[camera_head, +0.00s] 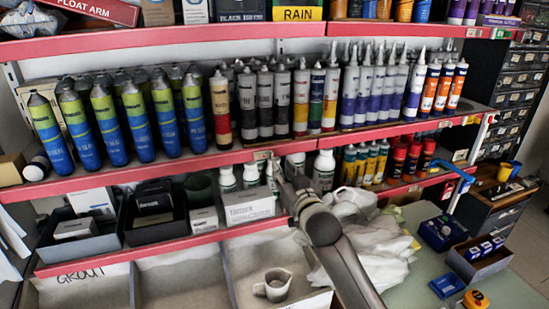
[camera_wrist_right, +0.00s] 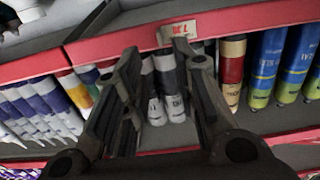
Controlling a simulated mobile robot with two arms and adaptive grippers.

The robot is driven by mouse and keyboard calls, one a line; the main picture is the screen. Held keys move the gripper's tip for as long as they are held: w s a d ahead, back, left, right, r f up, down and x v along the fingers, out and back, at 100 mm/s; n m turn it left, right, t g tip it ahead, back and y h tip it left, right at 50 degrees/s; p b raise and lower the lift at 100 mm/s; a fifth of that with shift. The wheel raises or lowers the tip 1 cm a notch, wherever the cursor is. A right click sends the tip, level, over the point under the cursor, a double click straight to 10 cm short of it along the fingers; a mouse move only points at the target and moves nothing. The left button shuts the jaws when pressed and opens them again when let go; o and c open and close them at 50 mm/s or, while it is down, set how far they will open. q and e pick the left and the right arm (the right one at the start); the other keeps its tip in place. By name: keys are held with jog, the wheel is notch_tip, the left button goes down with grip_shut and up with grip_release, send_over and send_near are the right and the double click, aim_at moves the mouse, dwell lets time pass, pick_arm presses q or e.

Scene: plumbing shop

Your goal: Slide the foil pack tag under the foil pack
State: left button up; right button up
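My right gripper (camera_head: 281,178) is in front of the middle red shelf edge, below a row of grey cartridges (camera_head: 265,105). In the right wrist view my right gripper (camera_wrist_right: 157,50) has its two fingers apart, with nothing held between them. A pale tag with red print (camera_wrist_right: 172,34) is on the red shelf edge, just past the fingertips. A small pale tag (camera_head: 262,155) also shows on that edge in the head view, just above the gripper. I cannot tell which item is the foil pack. My left gripper is not in view.
Blue-green spray cans (camera_head: 105,125) and white-nozzled tubes (camera_head: 375,90) line the middle shelf. White boxes (camera_head: 250,206) and bottles stand below. Crumpled plastic bags (camera_head: 375,245) lie beside my right arm. A grey mug (camera_head: 273,285) is in a lower bin.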

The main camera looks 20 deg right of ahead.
aim_at(273, 156)
jog(key=shift+w+a+p, duration=0.2)
jog(key=shift+w+p, duration=0.3)
jog(key=shift+w, duration=3.7)
jog(key=shift+c, duration=0.4)
grip_shut()
